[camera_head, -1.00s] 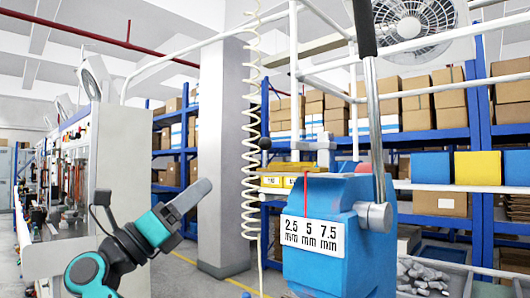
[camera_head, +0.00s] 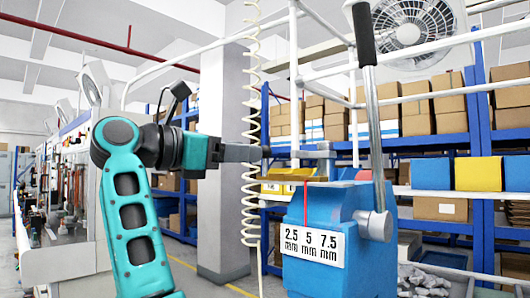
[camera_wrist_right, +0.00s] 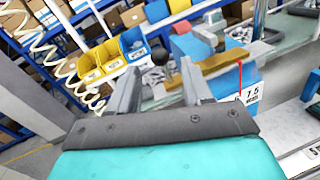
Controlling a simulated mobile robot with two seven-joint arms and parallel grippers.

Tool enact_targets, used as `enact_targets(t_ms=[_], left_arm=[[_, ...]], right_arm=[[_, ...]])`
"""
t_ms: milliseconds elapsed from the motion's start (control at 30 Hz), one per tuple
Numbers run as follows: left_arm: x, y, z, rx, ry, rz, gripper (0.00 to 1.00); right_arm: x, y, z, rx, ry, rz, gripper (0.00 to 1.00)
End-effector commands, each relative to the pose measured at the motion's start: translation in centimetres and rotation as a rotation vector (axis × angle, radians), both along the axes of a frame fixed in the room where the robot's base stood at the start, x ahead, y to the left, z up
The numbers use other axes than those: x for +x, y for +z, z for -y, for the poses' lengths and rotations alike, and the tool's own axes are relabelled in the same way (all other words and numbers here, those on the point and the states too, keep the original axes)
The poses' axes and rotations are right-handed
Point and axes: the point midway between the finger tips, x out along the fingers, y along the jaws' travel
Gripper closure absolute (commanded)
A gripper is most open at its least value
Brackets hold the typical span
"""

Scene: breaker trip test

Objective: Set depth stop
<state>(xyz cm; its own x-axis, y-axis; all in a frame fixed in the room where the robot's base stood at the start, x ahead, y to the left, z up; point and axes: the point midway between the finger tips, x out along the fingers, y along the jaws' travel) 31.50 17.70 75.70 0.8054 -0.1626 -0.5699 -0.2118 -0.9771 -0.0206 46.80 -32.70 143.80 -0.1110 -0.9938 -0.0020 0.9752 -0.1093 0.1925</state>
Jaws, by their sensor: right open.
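The blue press (camera_head: 325,258) carries a white scale plate (camera_head: 313,243) marked 2.5, 5 and 7.5 mm. Its red pointer (camera_head: 306,203) stands near the 5 mark. A grey metal piece (camera_head: 322,155) sits above the press, with a thin rod reaching left. My right gripper (camera_head: 263,153) is level with that rod at its left end. In the right wrist view my right gripper (camera_wrist_right: 160,80) is open, with a dark ball knob (camera_wrist_right: 152,76) showing between the fingers. I cannot tell whether they touch it. My left gripper is not in view.
A long lever (camera_head: 370,110) with a black grip rises at the press's right side. A coiled cream cable (camera_head: 252,120) hangs behind my right gripper. Yellow bins (camera_head: 283,181) and a blue bin (camera_head: 431,171) stand behind. A grey pillar (camera_head: 222,215) is at left.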

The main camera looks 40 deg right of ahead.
Motion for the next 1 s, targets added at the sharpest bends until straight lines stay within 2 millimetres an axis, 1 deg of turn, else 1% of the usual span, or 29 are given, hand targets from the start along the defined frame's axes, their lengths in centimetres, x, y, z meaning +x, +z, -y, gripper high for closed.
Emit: enact_targets(t_ms=[33, 100, 200, 300, 433, 700, 767, 1000], left_arm=[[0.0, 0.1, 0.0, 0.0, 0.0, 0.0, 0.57], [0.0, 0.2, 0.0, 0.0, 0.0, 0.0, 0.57], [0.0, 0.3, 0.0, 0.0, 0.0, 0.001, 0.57], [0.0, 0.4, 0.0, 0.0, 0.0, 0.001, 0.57], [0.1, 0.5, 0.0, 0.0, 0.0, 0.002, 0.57], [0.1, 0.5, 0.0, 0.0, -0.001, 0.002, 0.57], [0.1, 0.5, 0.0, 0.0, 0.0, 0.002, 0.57], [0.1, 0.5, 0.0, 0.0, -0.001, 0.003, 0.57]], right_arm=[[-0.2, 0.0, 1.2, -0.001, -0.004, 0.0, 0.51], [-0.3, 0.0, 2.5, 0.0, -0.003, 0.0, 0.51], [-0.5, 0.1, 4.0, -0.002, -0.002, 0.0, 0.51], [-0.6, 0.1, 5.0, -0.002, 0.0, -0.001, 0.51], [-0.7, 0.0, 5.8, -0.002, 0.0, -0.001, 0.51], [-0.7, 0.0, 5.9, -0.002, 0.001, -0.001, 0.51], [-0.7, 0.0, 5.9, -0.002, 0.001, -0.001, 0.54], [-0.6, 0.0, 5.9, -0.002, 0.001, -0.001, 0.77]])
